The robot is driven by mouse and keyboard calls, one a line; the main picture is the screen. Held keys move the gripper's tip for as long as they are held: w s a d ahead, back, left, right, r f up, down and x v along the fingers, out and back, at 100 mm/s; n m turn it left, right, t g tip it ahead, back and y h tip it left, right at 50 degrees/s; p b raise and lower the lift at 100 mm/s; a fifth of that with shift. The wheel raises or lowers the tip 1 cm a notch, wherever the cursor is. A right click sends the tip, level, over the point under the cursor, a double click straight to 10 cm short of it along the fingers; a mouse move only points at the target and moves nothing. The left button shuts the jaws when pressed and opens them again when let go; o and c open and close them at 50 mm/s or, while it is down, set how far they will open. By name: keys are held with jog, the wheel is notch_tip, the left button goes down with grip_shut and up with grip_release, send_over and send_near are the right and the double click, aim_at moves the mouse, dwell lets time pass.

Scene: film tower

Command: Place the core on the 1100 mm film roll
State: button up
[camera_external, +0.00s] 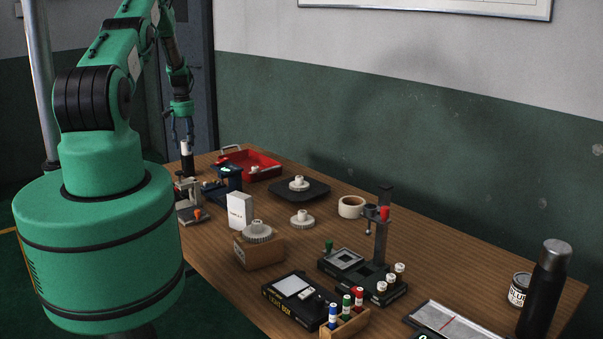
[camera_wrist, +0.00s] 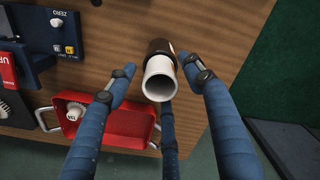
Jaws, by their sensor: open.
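A white hollow tube (camera_wrist: 160,78), which looks like the core, stands upright with a black part (camera_wrist: 158,48) around or below it. It also shows as a white end (camera_external: 186,145) above a black cylinder (camera_external: 187,165) at the table's far left end. My gripper (camera_external: 183,132) is open just above it, pointing down. In the wrist view my gripper's fingers (camera_wrist: 158,72) are spread around the tube, without visible grip. White flanged rolls sit on a black plate (camera_external: 317,192), on the table (camera_external: 302,219) and on a cardboard box (camera_external: 262,252). No size label is readable, so I cannot tell which is 1100 mm.
A red tray (camera_wrist: 120,122) holding a white part lies close by, beside a blue device (camera_wrist: 95,38) marked ZERO. A tape roll (camera_external: 351,207), a stand with a column (camera_external: 381,235), a light box (camera_external: 290,312) and a dark bottle (camera_external: 545,290) occupy the rest of the table.

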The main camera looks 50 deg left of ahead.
notch_tip(320, 180, up, 12)
jog(key=b, duration=0.1)
dwell(0.6)
dwell(0.5)
dwell(0.4)
